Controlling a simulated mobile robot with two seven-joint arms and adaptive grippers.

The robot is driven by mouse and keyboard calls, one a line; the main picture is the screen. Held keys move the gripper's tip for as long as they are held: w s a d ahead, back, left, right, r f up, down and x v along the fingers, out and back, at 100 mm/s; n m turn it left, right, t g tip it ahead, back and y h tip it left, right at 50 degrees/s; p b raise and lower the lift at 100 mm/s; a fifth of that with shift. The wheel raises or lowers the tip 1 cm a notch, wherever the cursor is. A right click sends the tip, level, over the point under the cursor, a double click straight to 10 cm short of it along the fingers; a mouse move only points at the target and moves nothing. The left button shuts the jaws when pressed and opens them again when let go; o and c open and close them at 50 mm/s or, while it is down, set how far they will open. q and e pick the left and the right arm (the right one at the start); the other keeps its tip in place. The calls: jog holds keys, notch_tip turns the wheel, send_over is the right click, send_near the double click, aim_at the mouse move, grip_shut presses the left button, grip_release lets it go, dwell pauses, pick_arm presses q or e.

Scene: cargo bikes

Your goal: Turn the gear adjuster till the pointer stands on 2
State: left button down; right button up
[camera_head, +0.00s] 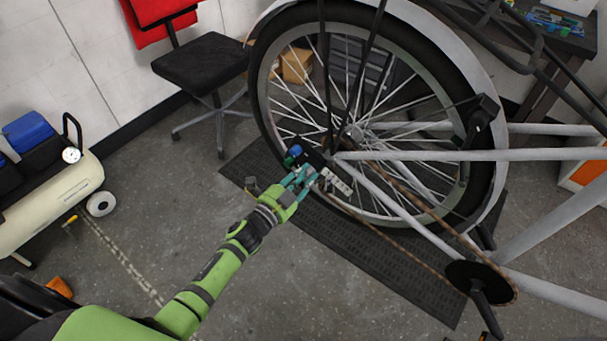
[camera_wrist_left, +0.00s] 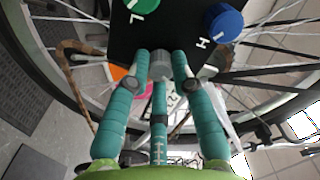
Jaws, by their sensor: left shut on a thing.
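My left gripper (camera_head: 303,175) is at the black box (camera_head: 311,157) beside the rear wheel hub. In the left wrist view its teal fingers (camera_wrist_left: 161,68) are shut on a grey knob at the edge of the black panel (camera_wrist_left: 178,22); this appears to be the gear adjuster. The fingers cover much of the knob, and I cannot read its pointer or a 2. A green knob marked L (camera_wrist_left: 143,4) and a blue knob marked H (camera_wrist_left: 222,22) sit on the panel, apart from the fingers. My right gripper is not in view.
The spoked rear wheel (camera_head: 478,165) stands just behind the box. The chain (camera_head: 405,187) and frame tubes (camera_head: 440,155) run to the right of it. A pale perforated plate (camera_head: 336,182) is close by the gripper.

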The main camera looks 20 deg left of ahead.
pick_arm(q)
jog(key=shift+s+d, duration=0.1)
jog(key=shift+d, duration=0.15)
dwell(0.3)
jog(key=c, duration=1.1)
grip_release()
jog(key=shift+o, duration=0.2)
jog(key=shift+a, duration=0.15)
jog(key=shift+s+a, duration=0.1)
jog(key=shift+s, duration=0.2)
jog(key=v, duration=1.1)
jog(key=shift+s, duration=0.2)
jog(key=shift+r, duration=0.1)
